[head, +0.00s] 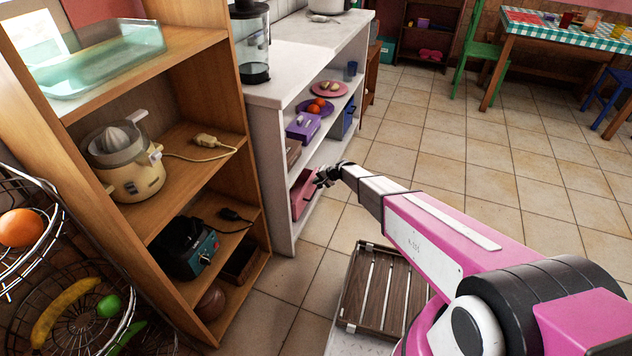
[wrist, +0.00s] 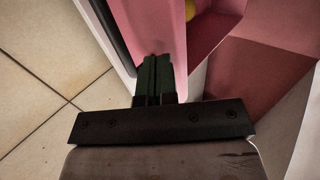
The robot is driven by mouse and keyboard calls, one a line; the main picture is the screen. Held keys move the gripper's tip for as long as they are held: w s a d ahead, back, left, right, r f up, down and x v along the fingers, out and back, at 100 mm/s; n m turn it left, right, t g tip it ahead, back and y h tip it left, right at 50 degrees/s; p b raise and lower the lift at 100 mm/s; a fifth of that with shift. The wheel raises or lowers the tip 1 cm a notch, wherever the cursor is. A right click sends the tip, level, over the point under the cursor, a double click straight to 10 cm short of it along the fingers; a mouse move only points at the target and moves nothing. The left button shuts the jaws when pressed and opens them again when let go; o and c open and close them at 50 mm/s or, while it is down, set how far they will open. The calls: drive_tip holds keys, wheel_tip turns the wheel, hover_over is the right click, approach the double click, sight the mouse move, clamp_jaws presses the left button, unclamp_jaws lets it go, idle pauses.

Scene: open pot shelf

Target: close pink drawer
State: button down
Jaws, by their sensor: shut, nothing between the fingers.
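The pink drawer (head: 303,194) sits low in the white shelf unit, at its lower shelf. In the head view my gripper (head: 326,177) is at the drawer's front, on its right side. In the wrist view the drawer's pink front (wrist: 152,28) shows with a dark strip along it, and the drawer is pulled partly out, with its inside and a bit of something yellow visible. My gripper (wrist: 154,62) is shut and empty, its fingertips against or very close to the pink front; I cannot tell if they touch.
The white shelf unit (head: 285,90) also holds a purple drawer (head: 303,126) and a blue one (head: 343,122). A wooden shelf (head: 185,45) with appliances stands to the left. A slatted wooden crate (head: 378,290) is below my arm.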

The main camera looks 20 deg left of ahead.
drive_tip(key=s+d+r+h, duration=0.1)
drive_tip(key=s+d+r, duration=0.4)
drive_tip(key=d, duration=0.6)
drive_tip(key=s+d+r+n+h, duration=0.1)
drive_tip(key=s+d+r+h, duration=0.15)
drive_tip(key=d+r, duration=0.7)
drive_tip(key=s+d+r+h, duration=0.1)
drive_tip(key=s+d+r, duration=0.35)
drive_tip(key=d, duration=0.75)
drive_tip(key=s+d+r+h, duration=0.2)
drive_tip(key=s+d+r, duration=0.3)
drive_tip(key=d, duration=0.4)
drive_tip(key=s+d+r+h, duration=0.3)
drive_tip(key=s+d+r, duration=0.2)
drive_tip(key=s+d, duration=0.3)
drive_tip(key=shift+s+d+r+g, duration=0.15)
drive_tip(key=shift+d+g, duration=0.15)
drive_tip(key=shift+d, duration=0.95)
